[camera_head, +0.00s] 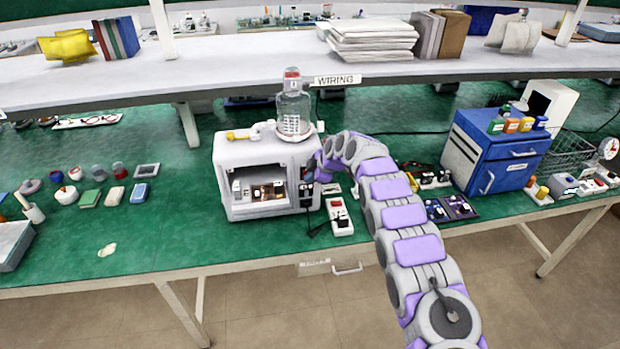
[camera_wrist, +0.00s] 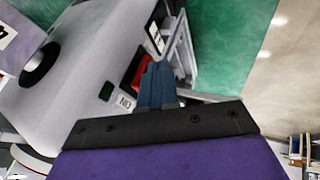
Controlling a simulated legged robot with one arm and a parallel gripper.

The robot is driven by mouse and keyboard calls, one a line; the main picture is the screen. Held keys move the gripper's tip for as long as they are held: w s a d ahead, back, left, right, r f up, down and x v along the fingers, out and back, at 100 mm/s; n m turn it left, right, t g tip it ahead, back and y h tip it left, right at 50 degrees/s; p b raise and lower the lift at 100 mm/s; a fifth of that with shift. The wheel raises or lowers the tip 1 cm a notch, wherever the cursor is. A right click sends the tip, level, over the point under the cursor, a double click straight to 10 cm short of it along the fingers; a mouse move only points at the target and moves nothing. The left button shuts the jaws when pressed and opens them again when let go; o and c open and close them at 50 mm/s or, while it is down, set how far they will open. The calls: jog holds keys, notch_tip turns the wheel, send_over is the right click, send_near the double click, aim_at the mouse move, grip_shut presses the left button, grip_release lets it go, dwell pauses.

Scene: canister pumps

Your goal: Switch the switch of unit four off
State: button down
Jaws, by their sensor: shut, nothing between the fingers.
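The white pump unit (camera_head: 248,150) stands on the green bench with an open front bay and a clear bottle (camera_head: 293,110) on top. A plate with what looks like a 4 (camera_wrist: 6,32) is cut off at the left of the wrist view. There, a red switch (camera_wrist: 141,72) sits in a dark recess on the white housing (camera_wrist: 90,62), with an ON label (camera_wrist: 125,102) beside it. My gripper (camera_wrist: 160,68) is shut and empty, its blue fingertips right at the switch. They partly hide it; I cannot tell contact or the switch's position.
A white power strip (camera_head: 340,218) lies just right of the unit. Farther right stand dark boards (camera_head: 450,208) and a blue cabinet (camera_head: 495,150). A shelf (camera_head: 240,60) with a WIRING sign runs above. The bench between the left-hand small items and the unit is mostly clear.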

jog(key=shift+w+b, duration=0.1)
jog(key=shift+b, duration=0.35)
jog(key=shift+d+r, duration=0.2)
jog(key=shift+r, duration=0.65)
